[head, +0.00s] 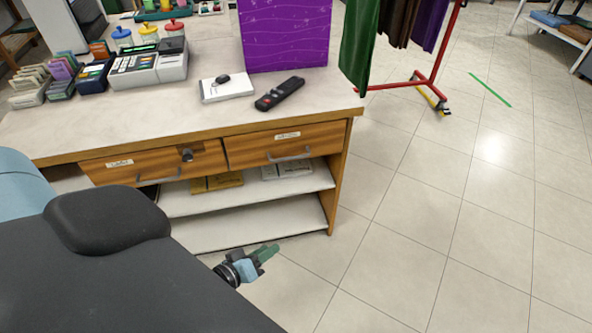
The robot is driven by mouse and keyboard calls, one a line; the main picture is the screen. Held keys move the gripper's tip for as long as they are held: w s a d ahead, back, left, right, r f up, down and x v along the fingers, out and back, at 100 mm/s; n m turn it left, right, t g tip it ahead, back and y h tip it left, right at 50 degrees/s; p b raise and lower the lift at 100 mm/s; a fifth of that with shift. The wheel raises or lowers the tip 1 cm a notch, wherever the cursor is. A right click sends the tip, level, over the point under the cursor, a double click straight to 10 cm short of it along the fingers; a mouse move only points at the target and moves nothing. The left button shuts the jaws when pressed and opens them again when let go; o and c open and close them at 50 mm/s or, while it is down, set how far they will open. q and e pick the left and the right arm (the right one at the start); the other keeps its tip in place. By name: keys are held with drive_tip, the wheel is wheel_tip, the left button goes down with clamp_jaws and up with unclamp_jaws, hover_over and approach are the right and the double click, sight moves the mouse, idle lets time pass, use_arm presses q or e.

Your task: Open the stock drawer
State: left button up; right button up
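Two wooden drawers sit side by side under the counter top, the left drawer (110,173) and the right drawer (248,150). Each has a small white label, too small to read, and a grey bar handle, the left handle (158,179) and the right handle (290,157). Both drawers look shut. A dark round fitting (187,155) is on the left drawer's front. My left gripper (266,251), blue with green fingers, is low in front of the shelves, apart from both handles. Its finger gap is not clear. My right gripper is out of view.
Open shelves (250,212) lie below the drawers. A red garment rack (432,80) stands at the right. The tiled floor in front is clear.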

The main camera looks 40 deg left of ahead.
use_arm(q)
drive_tip(key=w+a+r+n+t+y+b, duration=0.15)
drive_tip(key=w+a+n+t+b, duration=0.4)
drive_tip(key=w, duration=0.65)
drive_tip(key=n+y+b, duration=0.2)
drive_tip(key=n+b, duration=0.2)
approach(289, 158)
drive_tip(key=w, duration=0.7)
drive_tip(key=w+a+b, duration=0.1)
drive_tip(key=w, duration=0.2)
drive_tip(key=shift+w+r, duration=0.1)
drive_tip(key=shift+r, duration=0.3)
clamp_jaws()
